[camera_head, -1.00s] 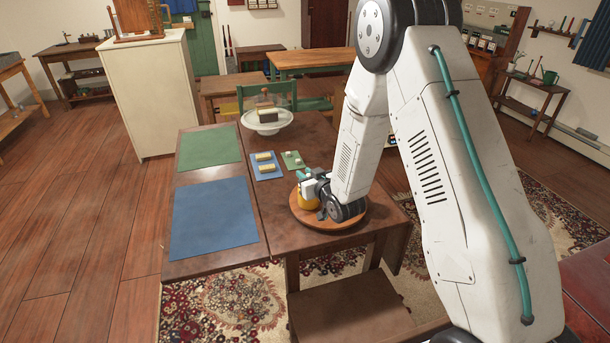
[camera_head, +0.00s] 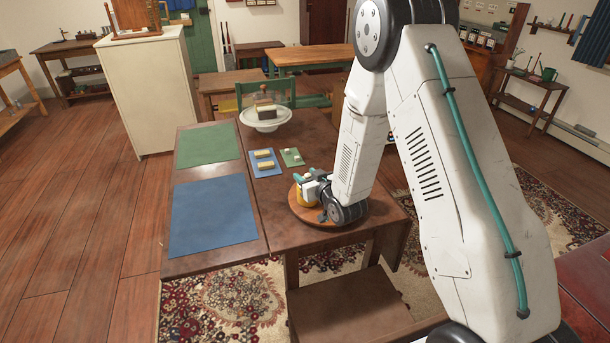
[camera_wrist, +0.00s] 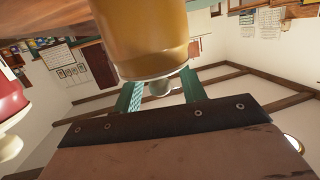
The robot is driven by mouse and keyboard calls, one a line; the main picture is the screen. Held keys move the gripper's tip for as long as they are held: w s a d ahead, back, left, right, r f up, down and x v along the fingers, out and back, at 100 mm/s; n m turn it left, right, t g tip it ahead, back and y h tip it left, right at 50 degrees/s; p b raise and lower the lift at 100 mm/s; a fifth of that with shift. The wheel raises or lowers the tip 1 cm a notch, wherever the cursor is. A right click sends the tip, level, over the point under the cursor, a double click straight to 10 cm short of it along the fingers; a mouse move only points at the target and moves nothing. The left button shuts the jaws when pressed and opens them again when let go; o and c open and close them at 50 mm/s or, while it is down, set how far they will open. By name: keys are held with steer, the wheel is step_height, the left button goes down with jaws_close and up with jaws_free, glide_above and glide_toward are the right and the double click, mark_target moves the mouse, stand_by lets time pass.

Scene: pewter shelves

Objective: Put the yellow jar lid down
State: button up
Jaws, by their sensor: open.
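The yellow jar (camera_head: 304,197) stands on a round wooden board (camera_head: 300,215) on the table, partly hidden by my gripper (camera_head: 303,179). The wrist view is upside down, with the jar (camera_wrist: 152,38) at the top of the picture. The jar's lid (camera_wrist: 157,75) appears seated on the jar, showing a pale rim and a small round knob (camera_wrist: 160,88). My gripper (camera_wrist: 158,92) is open, with one teal finger on each side of the knob and gaps between. The lid is barely visible in the head view.
A red jar (camera_wrist: 10,98) with a pale lid shows at the wrist view's left edge. Blue (camera_head: 212,210) and green (camera_head: 207,145) mats lie on the table's left. Small boards with blocks and a domed cake stand (camera_head: 266,125) stand farther back.

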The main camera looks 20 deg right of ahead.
steer(key=s+d+r+m+g+h, duration=0.1)
steer(key=s+r+g, duration=0.4)
steer(key=s+r, duration=0.5)
steer(key=s+d+r+g+h, duration=0.2)
steer(key=s+r+g, duration=0.3)
steer(key=s+r, duration=0.6)
steer(key=s+d, duration=0.1)
steer(key=s, duration=0.5)
steer(key=shift+s+d+r+m+h, duration=0.2)
steer(key=shift+r+m+h, duration=0.1)
steer(key=shift+m, duration=0.1)
steer(key=shift+o, duration=1.2)
steer(key=s+r+g, duration=0.2)
steer(key=s, duration=0.6)
steer(key=s+a+r+g, duration=0.1)
steer(key=s+r+g, duration=0.1)
steer(key=s, duration=0.5)
steer(key=shift+s, duration=0.4)
steer(key=o, duration=0.8)
steer(key=shift+s+a, duration=0.1)
steer(key=shift+s, duration=0.2)
steer(key=n+g, duration=0.2)
glide_above(309, 175)
step_height(309, 175, down, 17)
steer(key=shift+f, duration=0.15)
steer(key=shift+w+a+f, duration=0.1)
steer(key=shift+w+f, duration=0.1)
steer(key=shift+f, duration=1.75)
steer(key=shift+w+f, duration=0.15)
steer(key=shift+f, duration=1.75)
